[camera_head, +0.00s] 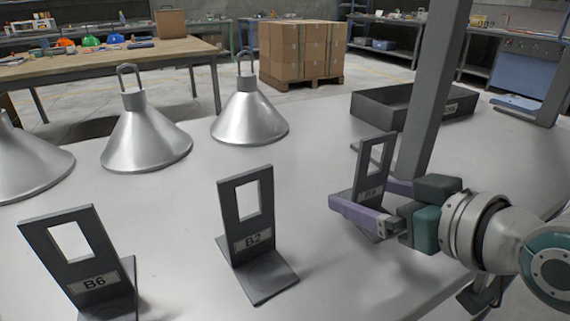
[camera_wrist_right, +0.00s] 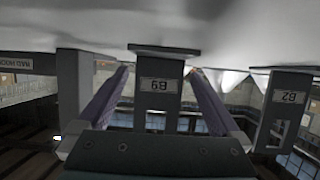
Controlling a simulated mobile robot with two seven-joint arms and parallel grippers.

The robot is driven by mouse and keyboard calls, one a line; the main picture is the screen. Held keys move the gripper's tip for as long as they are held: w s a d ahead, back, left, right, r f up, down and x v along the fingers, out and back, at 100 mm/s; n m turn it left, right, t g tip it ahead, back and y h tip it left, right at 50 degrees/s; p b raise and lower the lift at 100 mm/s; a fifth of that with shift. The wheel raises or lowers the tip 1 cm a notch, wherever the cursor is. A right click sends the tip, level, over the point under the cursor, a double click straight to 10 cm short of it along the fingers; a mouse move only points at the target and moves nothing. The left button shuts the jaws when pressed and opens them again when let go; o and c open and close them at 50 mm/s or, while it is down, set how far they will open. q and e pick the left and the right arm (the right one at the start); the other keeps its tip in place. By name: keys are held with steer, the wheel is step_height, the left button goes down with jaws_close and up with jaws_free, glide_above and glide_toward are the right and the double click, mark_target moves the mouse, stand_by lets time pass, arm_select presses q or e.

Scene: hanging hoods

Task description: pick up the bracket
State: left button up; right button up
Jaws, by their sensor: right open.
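A dark grey bracket (camera_head: 364,178) stands upright on the table at the right, with a window in its plate and a small label starting with B. My right gripper (camera_head: 362,193) is open, its purple fingers on either side of this bracket's lower plate. In the right wrist view, which is upside down, the bracket (camera_wrist_right: 159,103) stands between the two open fingers (camera_wrist_right: 157,75). I cannot tell whether either finger touches it. Bracket B2 (camera_head: 247,232) stands in the middle and also shows in the wrist view (camera_wrist_right: 286,112). Bracket B6 (camera_head: 84,267) stands at front left. My left gripper is not in view.
Several silver hoods (camera_head: 146,138) with loop handles stand at the left back of the table. A dark open tray (camera_head: 385,112) sits at the far right. A grey post (camera_head: 432,90) rises close behind the right bracket. Clear table lies between B2 and the hoods.

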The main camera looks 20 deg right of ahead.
steer(key=shift+w+f, duration=0.1)
steer(key=shift+w, duration=0.3)
steer(key=shift+c, duration=0.2)
jaws_close()
stand_by(0.3)
